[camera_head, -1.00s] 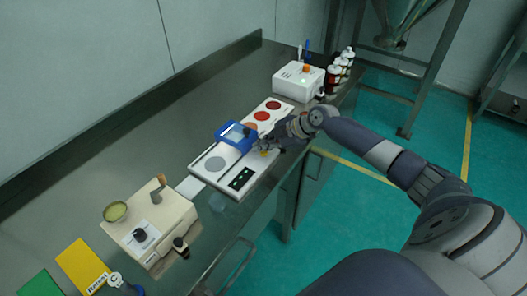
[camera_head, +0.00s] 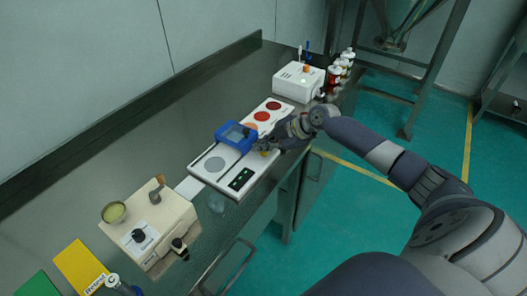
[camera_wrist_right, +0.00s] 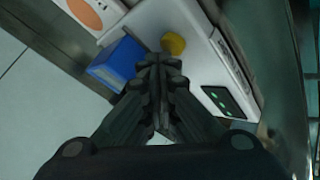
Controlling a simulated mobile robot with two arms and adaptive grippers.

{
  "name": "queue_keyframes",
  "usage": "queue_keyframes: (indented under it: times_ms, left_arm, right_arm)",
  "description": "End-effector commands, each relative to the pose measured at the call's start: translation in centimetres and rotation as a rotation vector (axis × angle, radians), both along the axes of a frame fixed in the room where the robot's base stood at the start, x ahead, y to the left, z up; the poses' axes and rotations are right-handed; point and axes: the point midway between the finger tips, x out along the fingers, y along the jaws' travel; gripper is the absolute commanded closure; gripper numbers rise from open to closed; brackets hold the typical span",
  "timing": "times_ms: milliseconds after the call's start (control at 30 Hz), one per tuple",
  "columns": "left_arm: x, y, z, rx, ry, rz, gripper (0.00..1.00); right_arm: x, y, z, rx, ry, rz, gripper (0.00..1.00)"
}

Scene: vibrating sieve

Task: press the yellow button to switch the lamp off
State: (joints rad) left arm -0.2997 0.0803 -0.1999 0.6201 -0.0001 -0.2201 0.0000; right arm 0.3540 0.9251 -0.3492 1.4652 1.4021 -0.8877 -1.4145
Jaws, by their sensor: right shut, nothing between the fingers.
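The yellow button (camera_head: 265,152) sits near the front edge of a white panel (camera_head: 216,180), mostly hidden by my right gripper in the head view. In the right wrist view the yellow button (camera_wrist_right: 173,43) shows just beyond my right gripper's fingertips (camera_wrist_right: 160,62). My right gripper (camera_head: 266,145) is shut and empty, low over the panel. I cannot tell whether the tips touch the button. A blue device (camera_head: 236,136) with a window stands on the panel, close beside the fingers. I cannot tell which thing is the lamp. My left gripper is not in view.
The panel has red discs (camera_head: 262,116), a grey disc (camera_head: 214,164) and a dark display with green marks (camera_head: 240,178). A white box (camera_head: 298,82) and bottles (camera_head: 346,60) stand behind. A beige machine (camera_head: 150,228) stands at front left.

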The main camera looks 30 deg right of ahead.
Motion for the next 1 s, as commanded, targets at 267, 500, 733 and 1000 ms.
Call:
queue_keyframes:
  times_ms: [267, 500, 733, 1000]
  left_arm:
    - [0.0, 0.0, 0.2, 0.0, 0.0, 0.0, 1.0]
    - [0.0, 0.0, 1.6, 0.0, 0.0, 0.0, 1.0]
    - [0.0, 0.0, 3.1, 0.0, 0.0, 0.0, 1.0]
    - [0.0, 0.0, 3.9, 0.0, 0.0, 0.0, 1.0]
  right_arm:
    - [0.0, 0.0, 0.2, 0.0, -0.001, -0.001, 1.0]
    - [0.0, -0.1, 2.4, -0.001, -0.002, -0.001, 1.0]
    - [0.0, 0.0, 4.7, -0.001, -0.001, 0.0, 1.0]
    - [0.0, 0.0, 6.1, 0.0, 0.0, 0.0, 1.0]
